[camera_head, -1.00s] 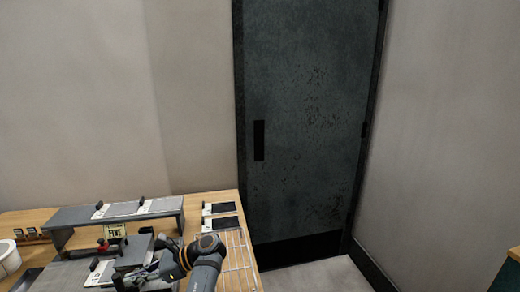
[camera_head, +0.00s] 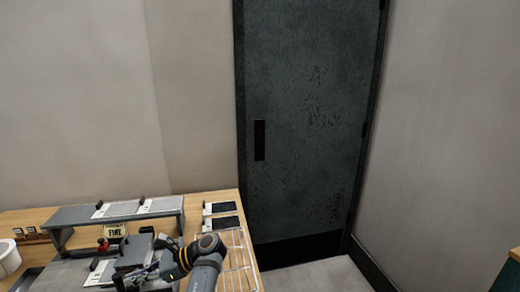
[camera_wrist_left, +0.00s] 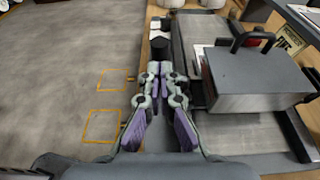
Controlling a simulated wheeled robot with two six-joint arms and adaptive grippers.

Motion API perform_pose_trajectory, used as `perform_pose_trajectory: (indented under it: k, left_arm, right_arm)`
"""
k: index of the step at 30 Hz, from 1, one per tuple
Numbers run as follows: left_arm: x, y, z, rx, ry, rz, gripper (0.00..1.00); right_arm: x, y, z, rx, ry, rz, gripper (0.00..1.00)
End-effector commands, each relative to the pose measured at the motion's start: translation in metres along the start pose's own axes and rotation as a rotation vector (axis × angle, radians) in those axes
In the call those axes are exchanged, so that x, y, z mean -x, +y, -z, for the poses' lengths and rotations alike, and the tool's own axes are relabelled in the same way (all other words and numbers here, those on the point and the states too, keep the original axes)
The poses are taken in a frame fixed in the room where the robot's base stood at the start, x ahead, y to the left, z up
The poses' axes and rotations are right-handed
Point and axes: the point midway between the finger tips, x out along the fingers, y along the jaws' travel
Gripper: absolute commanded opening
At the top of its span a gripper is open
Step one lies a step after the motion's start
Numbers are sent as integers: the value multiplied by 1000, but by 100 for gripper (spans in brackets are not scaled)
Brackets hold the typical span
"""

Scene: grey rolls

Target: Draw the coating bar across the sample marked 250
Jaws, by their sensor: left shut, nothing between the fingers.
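My left gripper (camera_wrist_left: 158,108) is shut and empty in the left wrist view, its purple-padded fingers together beside the coating plate (camera_wrist_left: 240,132). In the head view the left gripper (camera_head: 142,274) is small and partly hidden by its wrist. A grey block with a black handle (camera_wrist_left: 258,90) stands on the plate, right of the fingers, apart from them. A pale sample card (camera_head: 101,273) lies on the plate and is partly covered. Which object is the coating bar, and any 250 marking, I cannot make out. My right gripper is not in view.
A grey raised shelf (camera_head: 75,216) holds pale cards with black clips. A FINE sign (camera_head: 115,231) stands beneath it. Dark-faced cards (camera_head: 223,208) and a wire rack (camera_head: 238,262) are at the bench's right. A white cup (camera_head: 8,258) is at far left.

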Motion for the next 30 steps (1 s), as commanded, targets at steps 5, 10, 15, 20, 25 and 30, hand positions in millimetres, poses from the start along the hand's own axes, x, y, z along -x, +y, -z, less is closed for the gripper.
perform_pose_trajectory:
  k: [5, 10, 15, 20, 25, 30]
  left_arm:
    - [0, 0, 0, 0, 0, 0, 0]
    - [-3, 0, -2, 0, 0, 0, 0]
    - [-8, 0, -4, 0, -1, 0, 0]
    - [-13, 0, -6, 0, -2, 0, 0]
    - [-18, 0, -7, -1, -1, -1, 0]
    - [-23, 0, -9, 0, -2, -1, 0]
  right_arm:
    - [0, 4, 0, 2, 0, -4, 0]
    - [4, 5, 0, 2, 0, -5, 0]
    - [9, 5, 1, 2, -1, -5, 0]
    - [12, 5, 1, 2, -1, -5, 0]
    - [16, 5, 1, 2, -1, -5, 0]
    - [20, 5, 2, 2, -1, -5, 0]
